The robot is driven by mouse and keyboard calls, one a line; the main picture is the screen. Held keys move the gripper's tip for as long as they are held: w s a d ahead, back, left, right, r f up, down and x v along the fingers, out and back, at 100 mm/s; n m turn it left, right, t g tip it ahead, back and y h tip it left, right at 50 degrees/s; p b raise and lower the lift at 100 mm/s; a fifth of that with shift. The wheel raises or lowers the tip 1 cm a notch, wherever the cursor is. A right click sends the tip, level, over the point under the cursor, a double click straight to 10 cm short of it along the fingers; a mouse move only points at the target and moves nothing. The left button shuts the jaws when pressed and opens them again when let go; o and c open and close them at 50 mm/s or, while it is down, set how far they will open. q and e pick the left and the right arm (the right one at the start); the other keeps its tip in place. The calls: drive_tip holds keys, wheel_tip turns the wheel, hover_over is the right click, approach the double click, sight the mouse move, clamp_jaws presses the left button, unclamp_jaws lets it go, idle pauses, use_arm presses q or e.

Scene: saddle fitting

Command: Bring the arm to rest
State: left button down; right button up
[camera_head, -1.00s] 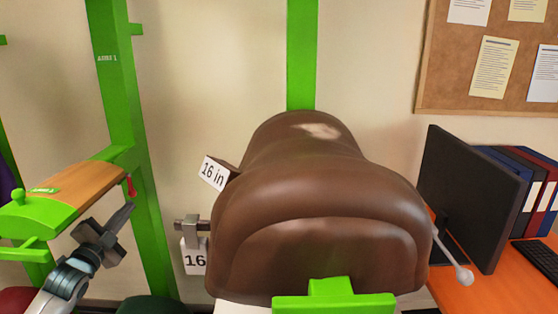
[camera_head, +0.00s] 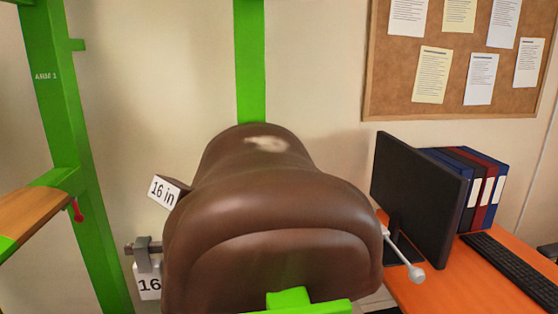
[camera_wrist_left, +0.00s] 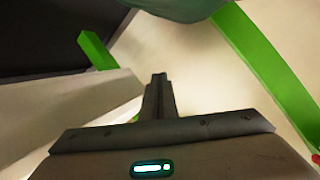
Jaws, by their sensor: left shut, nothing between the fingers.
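My left gripper (camera_wrist_left: 159,92) shows in the left wrist view with its fingers together and nothing between them. It points toward a pale wall and touches nothing that I can make out. My left arm and gripper are not in the head view. My right gripper is in neither view. The brown saddle (camera_head: 270,215) sits at the centre of the head view, with a "16 in" tag (camera_head: 164,191) at its left side.
A green post (camera_head: 60,130) marked ARM 1 stands at the left, with a wooden-topped arm (camera_head: 40,212) beside it. An orange desk (camera_head: 450,285) at the right holds a monitor (camera_head: 418,190), binders (camera_head: 482,180) and a keyboard (camera_head: 515,268). Green bars (camera_wrist_left: 262,65) show near my left gripper.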

use_arm(q)
drive_tip(key=s+d+f+n+g+h, duration=0.3)
drive_tip(key=s+d+f+g, duration=0.2)
drive_tip(key=s+d+f, duration=2.1)
drive_tip(key=shift+s+d+g, duration=0.4)
drive_tip(key=shift+s+d, duration=0.7)
drive_tip(key=shift+d, duration=0.1)
